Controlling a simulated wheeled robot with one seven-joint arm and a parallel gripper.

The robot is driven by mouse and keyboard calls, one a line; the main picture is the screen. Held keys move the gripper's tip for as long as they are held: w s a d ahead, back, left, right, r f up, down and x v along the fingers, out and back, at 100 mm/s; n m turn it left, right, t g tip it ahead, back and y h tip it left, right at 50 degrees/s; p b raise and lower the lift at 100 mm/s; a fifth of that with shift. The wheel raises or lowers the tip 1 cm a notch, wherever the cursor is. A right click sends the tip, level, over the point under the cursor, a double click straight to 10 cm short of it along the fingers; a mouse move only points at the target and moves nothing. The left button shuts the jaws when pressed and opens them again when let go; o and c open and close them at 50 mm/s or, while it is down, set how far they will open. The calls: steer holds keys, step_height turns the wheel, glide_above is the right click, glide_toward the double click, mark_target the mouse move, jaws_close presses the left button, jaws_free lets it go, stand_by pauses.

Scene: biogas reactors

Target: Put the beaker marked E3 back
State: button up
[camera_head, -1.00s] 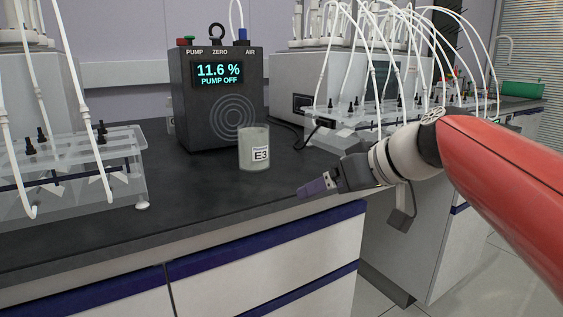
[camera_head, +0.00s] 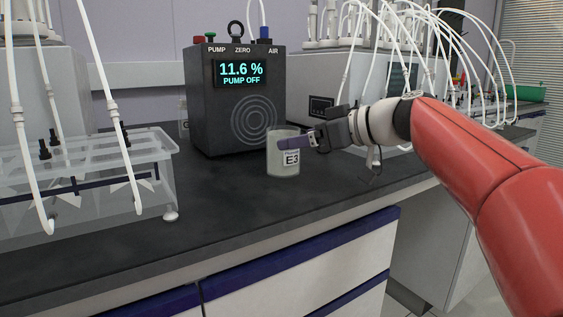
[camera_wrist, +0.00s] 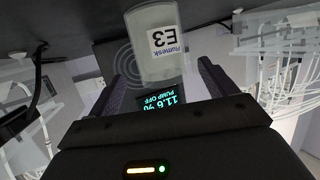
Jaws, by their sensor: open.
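The beaker marked E3 (camera_head: 283,163) is a pale, frosted cup with a white label. It stands upright on the dark bench in front of the black gas meter. My gripper (camera_head: 290,142) is at the beaker from the right, with one finger showing across its upper side. In the wrist view the beaker (camera_wrist: 158,60) appears upside down, ahead of and between the open fingers (camera_wrist: 165,85). I cannot tell whether either finger touches it.
The black meter (camera_head: 235,110) reads 11.6 % and PUMP OFF. A clear rack (camera_head: 90,190) with white tubes stands at the left. Another tubed reactor unit (camera_head: 330,75) is behind my arm. The bench front (camera_head: 225,225) is clear.

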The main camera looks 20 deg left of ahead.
steer(key=p+x, duration=0.1)
steer(key=x, duration=0.4)
steer(key=shift+a, duration=0.3)
steer(key=c, duration=1.2)
steer(key=shift+o, duration=0.2)
steer(key=shift+r, duration=0.15)
